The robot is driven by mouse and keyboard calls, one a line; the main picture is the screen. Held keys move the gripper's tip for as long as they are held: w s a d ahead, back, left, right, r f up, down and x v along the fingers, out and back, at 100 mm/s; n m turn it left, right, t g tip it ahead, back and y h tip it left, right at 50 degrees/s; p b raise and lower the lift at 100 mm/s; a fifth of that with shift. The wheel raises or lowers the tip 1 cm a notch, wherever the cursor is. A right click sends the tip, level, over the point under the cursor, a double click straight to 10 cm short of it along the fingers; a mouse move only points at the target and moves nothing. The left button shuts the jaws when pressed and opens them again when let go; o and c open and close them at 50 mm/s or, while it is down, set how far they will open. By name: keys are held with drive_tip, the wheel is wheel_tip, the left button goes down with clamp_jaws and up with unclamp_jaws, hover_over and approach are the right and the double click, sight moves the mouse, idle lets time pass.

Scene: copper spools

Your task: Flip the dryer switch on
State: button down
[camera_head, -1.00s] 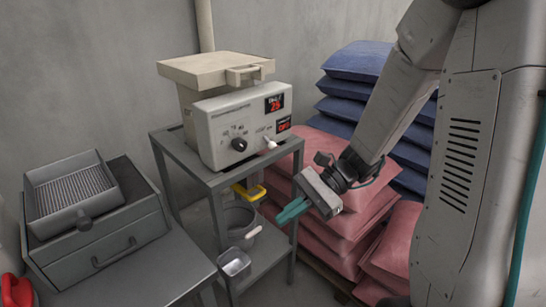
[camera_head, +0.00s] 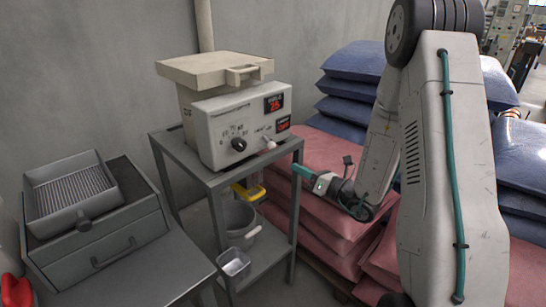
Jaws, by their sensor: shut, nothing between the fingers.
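The dryer (camera_head: 215,120) is a cream box with a lid and handle, standing on a grey metal stand (camera_head: 222,178). Its front panel has a black dial (camera_head: 239,144), two red displays and a small pale switch lever (camera_head: 270,144) at the lower right. The lever appears to point out to the right and down. My gripper (camera_head: 297,169), with teal fingers, is shut and empty. It is to the right of the stand's top and a little lower than the lever, apart from it in the picture. The fingers point left toward the stand.
Stacked pink sacks (camera_head: 330,205) and blue sacks (camera_head: 350,75) fill the space behind my arm. A grey bucket (camera_head: 240,222), a yellow-handled item (camera_head: 249,193) and a small metal tin (camera_head: 233,264) are lower in the stand. A grey drawer unit (camera_head: 110,235) with a sieve tray (camera_head: 72,196) stands left.

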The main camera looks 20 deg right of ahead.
sight(268, 142)
drive_tip(key=x, duration=1)
drive_tip(key=shift+r, duration=0.1)
idle(0.3)
